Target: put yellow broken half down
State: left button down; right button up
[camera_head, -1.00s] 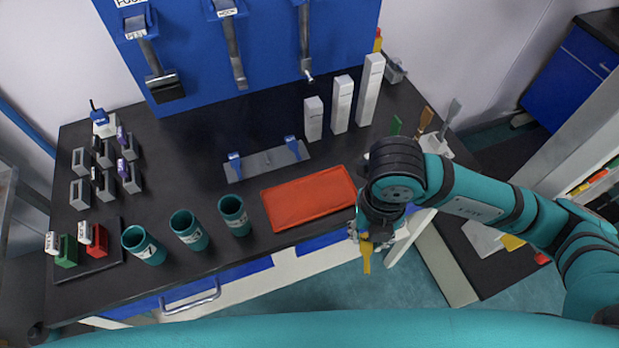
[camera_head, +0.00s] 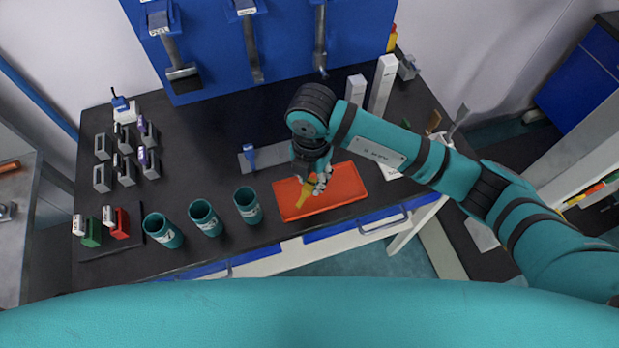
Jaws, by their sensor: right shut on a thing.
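The yellow broken half (camera_head: 304,196) is held in my right gripper (camera_head: 313,186), which is shut on it. It hangs tilted over the left part of the red tray (camera_head: 345,190). I cannot tell whether its lower end touches the tray. My right wrist hides part of the table behind the tray. My left gripper is not in view.
Several teal cups, one of them here (camera_head: 248,205), stand left of the tray. A grey plate with a blue clamp (camera_head: 249,156) lies behind it. White towers (camera_head: 384,82) stand at the back right. The right half of the tray is bare.

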aim_at(309, 181)
jog(key=shift+w+a, duration=0.2)
notch_tip(309, 181, down, 3)
jog(key=shift+p, duration=0.75)
jog(key=shift+f, duration=0.25)
jog(key=shift+f, duration=0.1)
jog(key=shift+f, duration=0.15)
jog(key=o, duration=0.8)
jog(key=shift+o, duration=0.2)
